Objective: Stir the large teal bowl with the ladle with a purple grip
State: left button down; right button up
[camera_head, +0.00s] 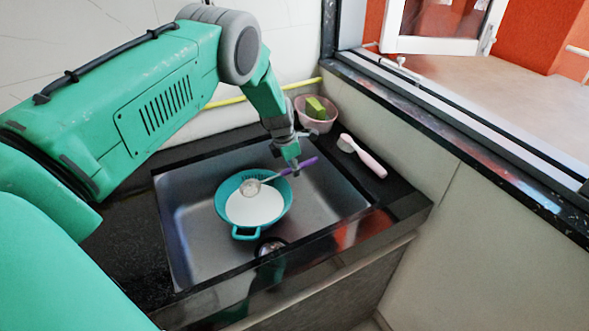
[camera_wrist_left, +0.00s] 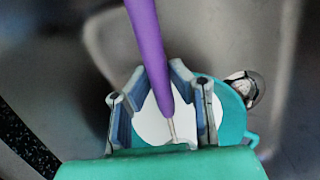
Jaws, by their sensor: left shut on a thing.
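The large teal bowl (camera_head: 223,199) sits in the metal sink with white contents; it also shows beyond my fingers in the left wrist view (camera_wrist_left: 236,118). The ladle with a purple grip (camera_head: 305,164) is held tilted over the bowl. Its round metal head (camera_head: 250,187) is at the bowl's upper middle, over or in the white contents; I cannot tell how deep. My left gripper (camera_head: 291,165) is shut on the ladle, above the bowl's right rim. The purple grip (camera_wrist_left: 148,45) passes between the fingers in the wrist view. My right gripper is not in view.
The sink (camera_head: 325,205) has a black counter around it. A pink bowl (camera_head: 303,106) with a green sponge (camera_head: 316,108) stands at the back corner. A pink-handled brush (camera_head: 366,158) lies on the right counter. A round drain (camera_head: 270,246) is below the bowl.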

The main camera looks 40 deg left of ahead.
pick_arm(q)
jog(key=shift+w+d+f+g+y+b, duration=0.1)
jog(key=shift+w+f+g+y+b, duration=0.25)
jog(key=shift+b, duration=0.95)
jog(key=shift+w+d+f+g+y+b, duration=0.1)
jog(key=shift+f+g+y+b, duration=0.3)
jog(key=shift+b, duration=0.9)
jog(key=shift+s+r+p, duration=0.1)
jog(key=shift+r+p, duration=0.75)
jog(key=shift+r, duration=0.95)
jog(key=shift+s+f+m, duration=0.1)
jog(key=shift+s+m, duration=0.3)
jog(key=s+d+f+m+t+h+b, duration=0.1)
jog(key=s+d+m+t+b, duration=0.1)
jog(key=d+m, duration=0.6)
jog(key=shift+s+f+t+b, duration=0.2)
jog(key=shift+s+t+b, duration=0.25)
jog(key=shift+t, duration=0.6)
jog(key=shift+s+h, duration=0.1)
jog(key=shift+h, duration=0.15)
